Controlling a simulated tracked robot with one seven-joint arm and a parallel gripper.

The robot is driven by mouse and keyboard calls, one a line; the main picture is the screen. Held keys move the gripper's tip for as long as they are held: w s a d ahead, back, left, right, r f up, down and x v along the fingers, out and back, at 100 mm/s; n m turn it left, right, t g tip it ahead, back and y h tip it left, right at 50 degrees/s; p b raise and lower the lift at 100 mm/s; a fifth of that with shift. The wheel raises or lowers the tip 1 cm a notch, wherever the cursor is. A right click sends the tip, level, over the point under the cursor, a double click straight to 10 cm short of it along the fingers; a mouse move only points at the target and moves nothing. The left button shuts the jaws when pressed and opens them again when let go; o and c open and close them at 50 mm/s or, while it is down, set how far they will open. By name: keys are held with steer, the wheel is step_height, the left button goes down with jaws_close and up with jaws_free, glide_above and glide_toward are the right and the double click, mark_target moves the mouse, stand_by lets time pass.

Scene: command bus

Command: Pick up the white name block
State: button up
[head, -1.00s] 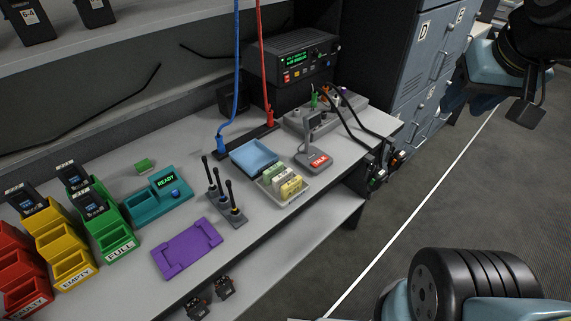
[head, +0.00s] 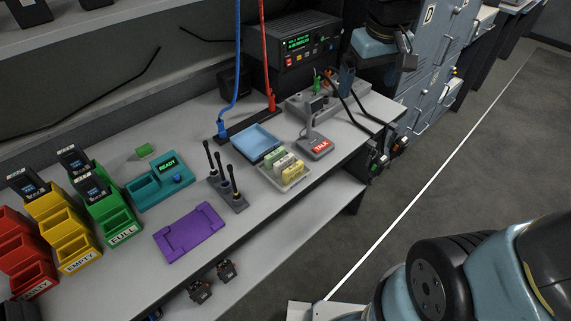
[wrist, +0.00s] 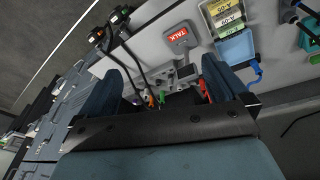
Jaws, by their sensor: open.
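The white name block (head: 283,163) stands in a small pale tray (head: 287,184), between a green block (head: 272,157) and a yellow block (head: 293,172). In the wrist view the white block (wrist: 229,19) shows at the top right, in the middle of the row. My gripper (wrist: 163,82) is open and empty, its two blue fingers spread wide. In the head view my gripper is at the upper right, over the back right end of the bench near the radio, well apart from the tray and partly hidden.
A blue tray (head: 255,142) lies behind the block tray, and a TALK microphone (head: 316,144) stands to its right. Three upright antennas (head: 228,190) stand to its left. Blue (head: 236,70) and red (head: 265,60) cables hang behind. A radio (head: 300,42) and lockers (head: 435,60) border the back right.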

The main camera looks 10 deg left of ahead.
steer(key=w+a+f+n+g, duration=0.2)
steer(key=a+f+n, duration=0.1)
steer(key=a+f, duration=0.55)
steer(key=n, duration=0.2)
glide_toward(284, 159)
steer(key=f, duration=0.4)
steer(key=shift+w+a+g, duration=0.25)
steer(key=shift+w+g, duration=0.05)
steer(key=shift+g, duration=0.1)
steer(key=shift+d+f, duration=0.15)
steer(key=shift+f, duration=3.1)
steer(key=c, duration=1.1)
steer(key=shift+r, duration=0.1)
